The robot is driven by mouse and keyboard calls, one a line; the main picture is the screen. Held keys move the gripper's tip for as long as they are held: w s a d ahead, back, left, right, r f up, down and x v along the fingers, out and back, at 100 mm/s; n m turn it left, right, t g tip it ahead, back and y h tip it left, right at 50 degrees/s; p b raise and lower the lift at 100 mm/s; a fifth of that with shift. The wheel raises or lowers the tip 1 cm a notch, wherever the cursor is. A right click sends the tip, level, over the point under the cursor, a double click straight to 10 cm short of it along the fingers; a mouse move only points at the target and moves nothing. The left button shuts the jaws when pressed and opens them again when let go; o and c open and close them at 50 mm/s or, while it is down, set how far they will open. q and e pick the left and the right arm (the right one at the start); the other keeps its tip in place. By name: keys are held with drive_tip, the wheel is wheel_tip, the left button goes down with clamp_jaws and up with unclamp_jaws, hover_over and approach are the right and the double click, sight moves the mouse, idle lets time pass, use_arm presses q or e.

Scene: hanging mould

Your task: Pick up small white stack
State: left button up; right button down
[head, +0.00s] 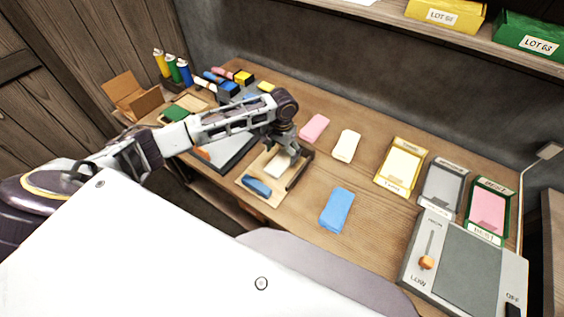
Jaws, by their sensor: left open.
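A small white block (277,165) lies in a shallow wooden tray (272,199) near the middle of the bench. My left gripper (285,149) is open, pointing down just above the far end of this white block. The fingers partly cover that end, and I cannot tell whether they touch it. A second off-white block (346,146) lies on the bench to the right of the tray. My right gripper is not in view.
A blue piece (257,187) shares the tray. A pink block (314,128) and a blue block (337,210) lie nearby on the bench. Yellow (401,167), grey (443,187) and green (488,210) framed trays stand right, behind a control box (467,262). Spray cans (173,68) stand back left.

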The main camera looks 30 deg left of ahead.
sight(282, 160)
use_arm(q)
drive_tip(key=shift+a+f, duration=0.1)
drive_tip(key=shift+f, duration=2.25)
drive_tip(key=shift+c, duration=0.4)
drive_tip(key=c, duration=1.1)
drive_tip(key=shift+o, duration=0.2)
drive_tip(key=shift+r, duration=0.1)
wheel_tip(282, 160, up, 10)
